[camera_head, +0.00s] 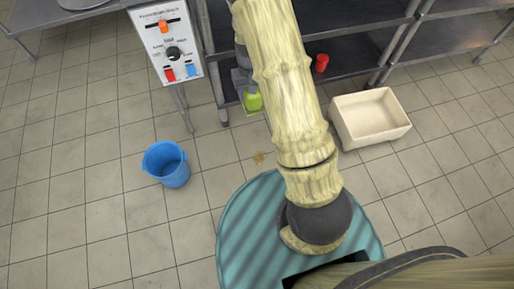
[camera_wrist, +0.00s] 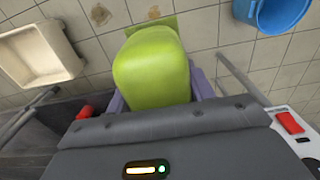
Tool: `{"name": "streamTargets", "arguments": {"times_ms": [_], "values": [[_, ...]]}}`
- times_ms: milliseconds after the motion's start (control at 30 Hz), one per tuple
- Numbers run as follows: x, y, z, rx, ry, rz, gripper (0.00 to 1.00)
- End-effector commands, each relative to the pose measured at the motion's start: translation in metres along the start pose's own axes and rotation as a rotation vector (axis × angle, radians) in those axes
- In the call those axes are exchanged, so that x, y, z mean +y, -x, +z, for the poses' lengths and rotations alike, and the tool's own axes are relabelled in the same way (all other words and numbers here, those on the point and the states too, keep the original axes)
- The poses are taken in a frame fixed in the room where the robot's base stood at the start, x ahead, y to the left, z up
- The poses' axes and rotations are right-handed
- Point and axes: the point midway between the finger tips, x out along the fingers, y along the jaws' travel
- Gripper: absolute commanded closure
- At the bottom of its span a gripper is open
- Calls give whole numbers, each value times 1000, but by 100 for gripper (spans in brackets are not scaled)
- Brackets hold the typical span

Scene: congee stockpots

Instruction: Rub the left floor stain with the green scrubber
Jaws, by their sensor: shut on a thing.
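The green scrubber (camera_head: 252,102) is a yellow-green block with a darker green pad edge, and it fills the middle of the wrist view (camera_wrist: 150,65). My gripper (camera_head: 246,86) is shut on it and holds it in front of the shelf; the fingers are mostly hidden behind the scrubber in the wrist view. One small yellow-brown floor stain (camera_head: 259,158) shows on the tiles nearer my base, apart from the scrubber. A brownish mark (camera_wrist: 153,12) also shows just beyond the scrubber in the wrist view.
A blue bucket (camera_head: 166,165) stands left of the stain, and a cream basin (camera_head: 369,117) stands to the right. A metal shelf (camera_head: 345,50) with a red container (camera_head: 321,63) is behind. A control panel (camera_head: 166,46) stands at upper left. Tiles between bucket and stain are clear.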

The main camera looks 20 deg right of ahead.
Motion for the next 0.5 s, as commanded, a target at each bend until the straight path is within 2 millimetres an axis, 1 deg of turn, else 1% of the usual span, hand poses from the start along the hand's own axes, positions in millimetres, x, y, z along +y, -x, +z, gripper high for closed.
{"name": "streamTargets", "arguments": {"times_ms": [200,300,367,467,500], "values": [[0,0,0,0,-1,0,66],[1,-7,-1,0,-11,0,66],[1,-17,-2,0,-27,-1,66],[1,-47,-4,-1,-76,-2,66],[0,-63,-5,-2,-101,-4,66]]}}
